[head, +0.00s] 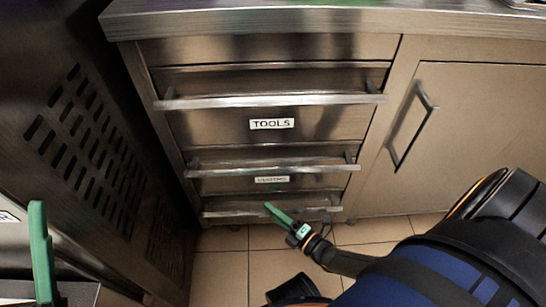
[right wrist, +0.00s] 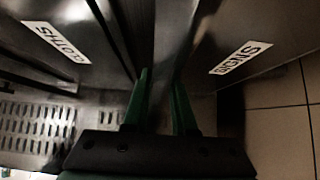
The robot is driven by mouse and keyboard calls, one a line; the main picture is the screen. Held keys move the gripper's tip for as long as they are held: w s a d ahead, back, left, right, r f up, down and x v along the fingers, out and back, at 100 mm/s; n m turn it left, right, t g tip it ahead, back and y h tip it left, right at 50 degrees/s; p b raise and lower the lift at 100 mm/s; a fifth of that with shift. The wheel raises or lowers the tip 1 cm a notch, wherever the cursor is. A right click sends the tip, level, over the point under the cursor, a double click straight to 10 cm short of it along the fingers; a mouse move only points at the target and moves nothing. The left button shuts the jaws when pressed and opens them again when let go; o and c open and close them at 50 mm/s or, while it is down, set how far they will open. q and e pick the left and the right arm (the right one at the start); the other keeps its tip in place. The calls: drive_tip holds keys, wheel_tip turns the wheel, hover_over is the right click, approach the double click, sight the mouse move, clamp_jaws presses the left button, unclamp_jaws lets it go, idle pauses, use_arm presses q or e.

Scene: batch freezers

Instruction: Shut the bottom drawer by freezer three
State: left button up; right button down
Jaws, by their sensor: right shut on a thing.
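The bottom drawer (head: 310,198) is the lowest of a steel stack, under the drawers marked TOOLS and CLOTHS. Its front looks about in line with the others; I cannot tell whether a small gap stays. My right gripper (head: 268,206) reaches down to its bar handle (head: 233,213) and is shut on it. In the right wrist view, the green fingers (right wrist: 163,82) stand between the CLOTHS front and the front with the lower label (right wrist: 240,58); the held part is dark there. Only one green finger of my left gripper (head: 40,250) shows at the left edge.
The TOOLS drawer (head: 330,125) and CLOTHS drawer (head: 315,180) look shut, each with a protruding bar handle. A cupboard door (head: 480,120) stands to the right, a dark vented steel side (head: 90,140) to the left. Tiled floor (head: 220,265) in front is partly clear.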

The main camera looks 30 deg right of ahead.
drive_tip(key=c, duration=0.7)
unclamp_jaws()
drive_tip(key=shift+w+d, duration=0.15)
drive_tip(key=shift+w, duration=0.05)
drive_tip(key=shift+s+d, duration=0.1)
drive_tip(key=shift+s, duration=0.45)
drive_tip(key=p+v, duration=0.2)
drive_tip(key=v, duration=0.9)
drive_tip(key=shift+s, duration=0.2)
